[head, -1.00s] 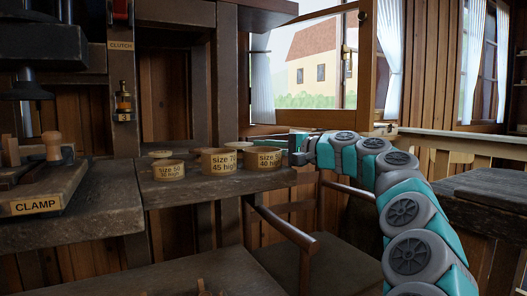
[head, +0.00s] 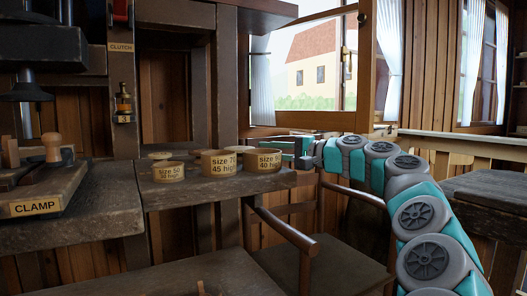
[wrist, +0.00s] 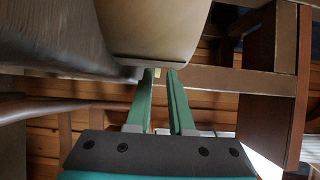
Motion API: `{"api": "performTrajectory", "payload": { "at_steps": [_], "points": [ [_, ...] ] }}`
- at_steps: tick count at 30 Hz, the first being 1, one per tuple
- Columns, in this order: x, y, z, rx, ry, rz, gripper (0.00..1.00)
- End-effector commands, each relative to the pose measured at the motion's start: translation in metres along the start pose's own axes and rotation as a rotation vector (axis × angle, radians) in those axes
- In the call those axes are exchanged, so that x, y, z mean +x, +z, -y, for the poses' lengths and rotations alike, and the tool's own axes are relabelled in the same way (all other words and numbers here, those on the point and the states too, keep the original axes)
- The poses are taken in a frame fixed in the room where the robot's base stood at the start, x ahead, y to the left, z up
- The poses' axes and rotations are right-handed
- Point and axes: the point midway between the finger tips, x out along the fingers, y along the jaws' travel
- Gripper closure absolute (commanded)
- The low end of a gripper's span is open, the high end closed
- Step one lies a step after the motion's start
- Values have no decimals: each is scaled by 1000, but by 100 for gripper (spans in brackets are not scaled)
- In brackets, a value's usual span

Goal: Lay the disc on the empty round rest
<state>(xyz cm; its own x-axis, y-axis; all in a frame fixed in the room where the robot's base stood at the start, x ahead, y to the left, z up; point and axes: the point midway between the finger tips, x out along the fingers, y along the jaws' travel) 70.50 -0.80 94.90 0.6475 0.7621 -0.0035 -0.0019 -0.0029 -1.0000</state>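Round tan pieces stand on the dark wooden shelf (head: 215,187) in the head view: one marked size 50 (head: 169,171), a taller one marked size 70 (head: 220,163) and one marked size 90 (head: 268,161). A flat pale round piece (head: 160,155) shows partly behind the size 50 one. I cannot tell which piece is the disc or the empty rest. My gripper (head: 272,145) reaches left, behind the size 90 piece. In the wrist view its green fingers (wrist: 161,72) are slightly apart, tips just below a large beige rounded surface (wrist: 155,25); contact is unclear.
A clamp block (head: 45,200) with a wooden knob stands at the left. A wooden chair (head: 300,240) is below and right of the shelf. Another dark table (head: 490,190) is at the right. An open window (head: 310,60) is behind.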

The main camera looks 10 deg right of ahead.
Motion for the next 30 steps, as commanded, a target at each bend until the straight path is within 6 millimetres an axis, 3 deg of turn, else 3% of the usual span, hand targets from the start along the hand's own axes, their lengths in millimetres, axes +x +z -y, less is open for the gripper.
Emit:
{"api": "performTrajectory", "payload": {
  "at_steps": [9,15,30],
  "points": [
    [-67,-1,2,0,-4,-6,80],
    [-94,0,1,0,-2,-2,80],
    [-103,0,0,0,0,-1,80]
  ]
}}
